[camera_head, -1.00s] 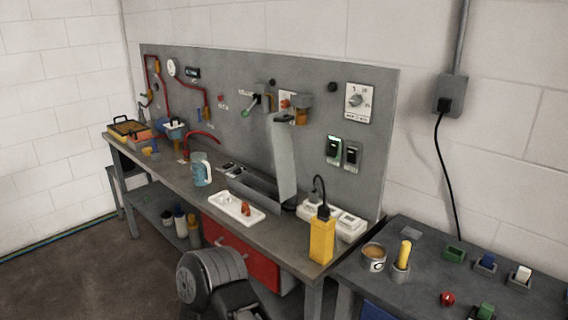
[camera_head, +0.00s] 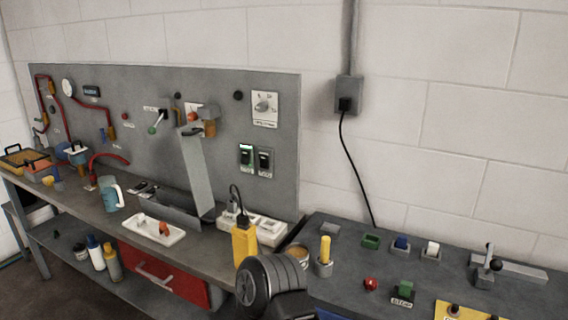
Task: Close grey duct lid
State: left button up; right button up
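The grey duct (camera_head: 168,207) lies along the back of the workbench, against the grey panel. Its long grey lid (camera_head: 196,175) stands raised, leaning upright from the duct's right part, so the duct is open. A dark grey rounded part of my own arm (camera_head: 268,284) shows at the bottom middle, in front of the bench's right end. No fingertips show, so neither gripper is in view.
A white tray (camera_head: 153,230) with small parts sits in front of the duct. A yellow box (camera_head: 244,245) with a black cable and a white power strip (camera_head: 262,230) stand right of it. A blue mug (camera_head: 110,198) stands left. The right table (camera_head: 340,262) holds several buttons and blocks.

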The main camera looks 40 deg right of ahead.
aim_at(188, 137)
jog(key=z, duration=0.9)
